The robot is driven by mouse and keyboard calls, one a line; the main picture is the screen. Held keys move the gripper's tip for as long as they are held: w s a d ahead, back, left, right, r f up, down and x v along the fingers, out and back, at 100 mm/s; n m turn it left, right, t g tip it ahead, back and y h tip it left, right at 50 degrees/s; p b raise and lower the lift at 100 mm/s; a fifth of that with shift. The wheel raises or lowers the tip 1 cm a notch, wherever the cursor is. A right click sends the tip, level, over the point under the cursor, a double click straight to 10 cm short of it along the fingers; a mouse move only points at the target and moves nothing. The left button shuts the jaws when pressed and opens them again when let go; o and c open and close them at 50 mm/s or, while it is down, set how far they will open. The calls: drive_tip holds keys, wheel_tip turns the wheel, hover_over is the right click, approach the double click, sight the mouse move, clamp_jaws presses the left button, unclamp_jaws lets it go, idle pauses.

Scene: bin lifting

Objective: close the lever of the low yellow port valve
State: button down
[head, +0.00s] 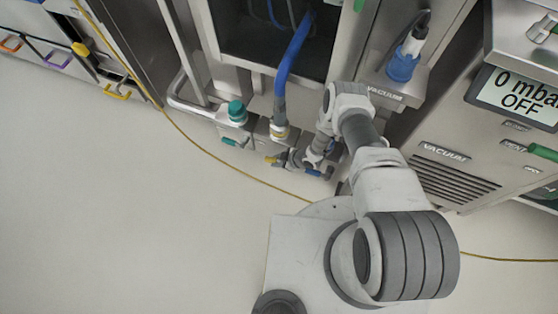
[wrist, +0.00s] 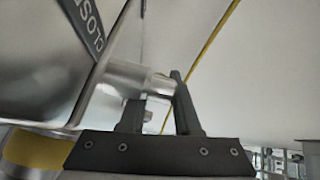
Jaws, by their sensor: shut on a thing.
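A yellow band (wrist: 35,150) shows at lower left, and a dark label (wrist: 85,25) reads "CLOS".
A teal-capped port (head: 237,112) with a teal lever (head: 230,142) is to the left. A blue-handled lever (head: 314,173) is close by on the right. A yellow cable (head: 205,148) runs along the floor.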

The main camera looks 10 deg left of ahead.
drive_tip(key=c, duration=0.6)
unclamp_jaws()
